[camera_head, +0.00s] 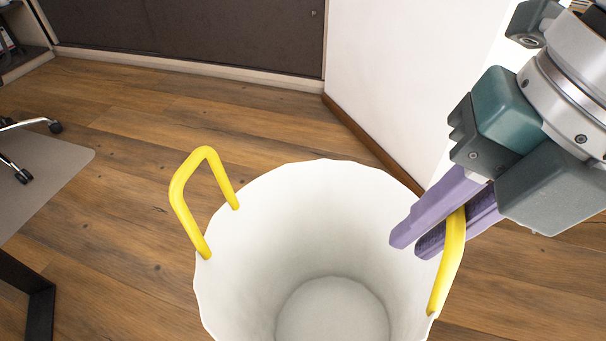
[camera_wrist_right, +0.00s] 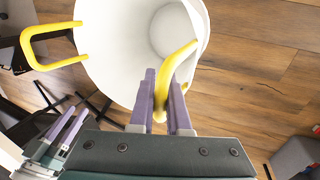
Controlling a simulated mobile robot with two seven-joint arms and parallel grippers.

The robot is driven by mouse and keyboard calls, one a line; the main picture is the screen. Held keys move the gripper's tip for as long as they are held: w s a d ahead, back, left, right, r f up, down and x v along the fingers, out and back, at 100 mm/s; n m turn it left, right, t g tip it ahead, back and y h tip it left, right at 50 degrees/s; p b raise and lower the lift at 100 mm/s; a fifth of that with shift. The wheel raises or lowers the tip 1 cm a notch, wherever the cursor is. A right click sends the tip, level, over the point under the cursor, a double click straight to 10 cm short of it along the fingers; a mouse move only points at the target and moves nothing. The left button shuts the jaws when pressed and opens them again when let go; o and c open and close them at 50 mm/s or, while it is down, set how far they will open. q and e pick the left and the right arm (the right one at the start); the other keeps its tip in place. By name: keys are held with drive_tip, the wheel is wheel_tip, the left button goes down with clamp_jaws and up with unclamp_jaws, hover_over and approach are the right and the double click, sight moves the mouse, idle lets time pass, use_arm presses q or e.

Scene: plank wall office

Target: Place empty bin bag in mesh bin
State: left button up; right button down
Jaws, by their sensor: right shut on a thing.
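The bin bag (camera_head: 240,262) is white, open at the top and empty, with a yellow loop handle on each side. Its left handle (camera_head: 176,195) stands up free. My right gripper (camera_head: 428,240) is shut on the right handle (camera_head: 452,262), its purple fingers either side of the yellow strap. The same grip shows in the right wrist view (camera_wrist_right: 161,108), with the bag (camera_wrist_right: 112,50) beyond it. My left gripper (camera_wrist_right: 66,128) shows small at the lower left of that view, apart from the bag; its finger gap is unclear. I cannot make out the mesh bin.
Wooden floor (camera_head: 110,220) surrounds the bag. A white wall (camera_head: 385,80) stands behind at right, and a dark cabinet (camera_head: 190,35) at the back. A chair base (camera_head: 22,172) and a grey mat (camera_head: 45,180) are at left, with a black leg (camera_head: 38,310) below them.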

drive_tip(key=shift+y, duration=0.5)
wheel_tip(320, 180, down, 26)
drive_tip(key=b, duration=1.3)
drive_tip(key=shift+a+f+b, duration=0.1)
drive_tip(key=shift+b, duration=0.3)
wheel_tip(320, 180, down, 4)
drive_tip(key=b, duration=0.3)
drive_tip(key=shift+f, duration=0.15)
use_arm(q)
wheel_tip(320, 180, down, 19)
drive_tip(key=shift+d, duration=0.15)
drive_tip(key=shift+r, duration=0.1)
use_arm(e)
drive_tip(key=c, duration=0.9)
unclamp_jaws()
